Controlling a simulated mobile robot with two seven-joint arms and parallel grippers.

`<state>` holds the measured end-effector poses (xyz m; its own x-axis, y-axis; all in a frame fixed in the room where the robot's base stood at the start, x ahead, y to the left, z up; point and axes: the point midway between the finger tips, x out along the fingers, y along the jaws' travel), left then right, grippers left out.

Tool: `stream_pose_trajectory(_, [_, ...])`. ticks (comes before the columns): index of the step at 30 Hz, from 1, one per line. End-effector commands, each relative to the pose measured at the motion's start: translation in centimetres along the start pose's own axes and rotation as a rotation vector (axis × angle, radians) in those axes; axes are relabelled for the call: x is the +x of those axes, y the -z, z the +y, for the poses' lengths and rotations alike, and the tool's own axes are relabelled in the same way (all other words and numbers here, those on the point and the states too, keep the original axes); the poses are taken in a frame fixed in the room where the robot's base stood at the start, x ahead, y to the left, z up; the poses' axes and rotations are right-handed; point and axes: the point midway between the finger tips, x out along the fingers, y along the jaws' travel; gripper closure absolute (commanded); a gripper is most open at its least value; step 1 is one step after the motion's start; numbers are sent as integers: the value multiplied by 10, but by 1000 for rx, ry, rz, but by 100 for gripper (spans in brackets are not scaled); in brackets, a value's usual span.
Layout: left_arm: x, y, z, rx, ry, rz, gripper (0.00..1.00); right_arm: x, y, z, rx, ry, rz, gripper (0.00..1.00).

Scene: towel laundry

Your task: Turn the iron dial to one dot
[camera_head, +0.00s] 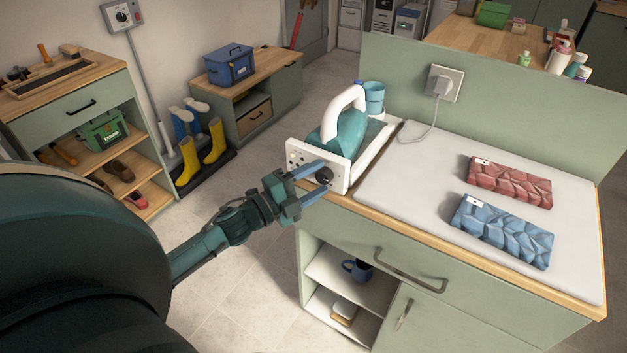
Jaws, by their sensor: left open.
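The teal iron with a white handle (343,125) rests on its white base at the left end of the counter. The base's white front panel (298,156) carries several dark dots and a round black dial (324,175). My left gripper (318,182) is open in front of the panel, with its two blue fingers on either side of the dial. I cannot tell whether the fingers touch the dial. The dial's pointer is too small to read. My right gripper does not show.
A red folded towel (510,183) and a blue folded towel (503,231) lie on the white ironing pad (405,192). A light blue cup (374,98) stands behind the iron. A plug with a cord (441,84) sits in the wall socket. The counter has a drawer handle (410,271) below.

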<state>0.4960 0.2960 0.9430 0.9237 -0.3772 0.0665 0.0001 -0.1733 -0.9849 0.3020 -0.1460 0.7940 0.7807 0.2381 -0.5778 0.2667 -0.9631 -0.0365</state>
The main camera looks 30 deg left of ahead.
Motion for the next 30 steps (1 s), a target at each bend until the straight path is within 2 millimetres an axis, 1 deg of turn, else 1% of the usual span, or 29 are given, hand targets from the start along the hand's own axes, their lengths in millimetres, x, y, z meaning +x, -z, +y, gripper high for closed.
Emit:
stream_pose_trajectory(7, [-2, 0, 0, -1, 0, 0, 45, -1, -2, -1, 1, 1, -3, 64])
stream_pose_trajectory(11, [-13, 0, 2, -1, -3, -1, 45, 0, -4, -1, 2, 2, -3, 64])
stream_pose_trajectory(14, [-30, 0, 3, -1, -5, -1, 45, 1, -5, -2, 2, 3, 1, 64])
stream_pose_trajectory(21, [-81, 0, 3, -1, -5, -2, 45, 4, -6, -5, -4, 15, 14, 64])
stream_pose_trajectory(24, [-100, 0, 3, -3, -4, -2, 45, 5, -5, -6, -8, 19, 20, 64])
stream_pose_trajectory(27, [-114, 0, 2, -2, -3, -2, 45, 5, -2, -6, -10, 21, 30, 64])
stream_pose_trajectory(30, [-125, 0, 2, -2, -1, -1, 45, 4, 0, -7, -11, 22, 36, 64])
